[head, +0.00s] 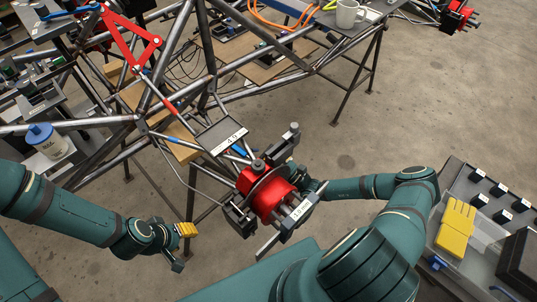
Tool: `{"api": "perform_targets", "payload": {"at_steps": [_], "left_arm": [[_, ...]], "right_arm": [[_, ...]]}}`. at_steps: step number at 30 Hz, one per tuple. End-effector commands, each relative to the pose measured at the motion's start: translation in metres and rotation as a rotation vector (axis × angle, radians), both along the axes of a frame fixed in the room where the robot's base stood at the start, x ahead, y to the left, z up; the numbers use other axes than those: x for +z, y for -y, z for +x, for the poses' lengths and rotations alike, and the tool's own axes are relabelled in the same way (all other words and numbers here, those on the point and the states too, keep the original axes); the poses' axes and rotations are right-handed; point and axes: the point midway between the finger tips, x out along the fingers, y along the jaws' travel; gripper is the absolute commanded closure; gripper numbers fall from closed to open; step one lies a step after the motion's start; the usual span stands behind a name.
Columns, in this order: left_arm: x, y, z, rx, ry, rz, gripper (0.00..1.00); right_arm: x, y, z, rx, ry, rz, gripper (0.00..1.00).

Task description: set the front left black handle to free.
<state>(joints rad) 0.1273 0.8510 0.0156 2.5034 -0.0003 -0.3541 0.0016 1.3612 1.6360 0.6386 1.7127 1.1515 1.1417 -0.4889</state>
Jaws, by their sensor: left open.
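A red fixture (266,192) with a dark disc, silver rods and a white-labelled block (298,216) is at the front end of the tube chassis (207,83). A black part (238,216) is on its left side, and a grey lever (284,144) stands at its top. I cannot tell which part is the front left black handle, or its setting. My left gripper (180,246) is open, apart from the fixture and to its lower left, with a small yellow piece at it. My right gripper (312,188) is at the fixture's right side; its fingers are mostly hidden, and contact is unclear.
A table with a white mug (347,14) is at the back. A blue-lidded jar (47,140) is at left.

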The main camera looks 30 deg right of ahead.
Motion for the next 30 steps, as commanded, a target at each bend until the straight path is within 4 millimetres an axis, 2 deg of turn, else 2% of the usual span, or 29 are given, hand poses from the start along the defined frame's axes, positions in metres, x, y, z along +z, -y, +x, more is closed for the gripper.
{"api": "perform_targets", "payload": {"at_steps": [3,16,20,27,30], "left_arm": [[0.006,0.000,-0.001,-0.001,-0.003,0.000,0.53],[0.003,0.000,-0.001,-0.001,-0.002,0.000,0.53],[-0.007,0.000,0.001,-0.001,0.001,0.000,0.53],[-0.037,-0.001,0.006,0.003,0.015,0.003,0.53],[-0.026,-0.001,0.006,0.003,0.013,0.003,0.53]], "right_arm": [[0.004,0.001,0.000,-0.002,0.023,-0.047,1.00],[0.000,0.001,0.001,-0.001,0.025,-0.051,1.00],[-0.010,0.002,0.002,0.000,0.025,-0.052,1.00],[-0.044,0.007,0.006,0.006,0.026,-0.053,1.00],[-0.047,0.021,-0.015,0.002,0.023,-0.054,1.00]]}}
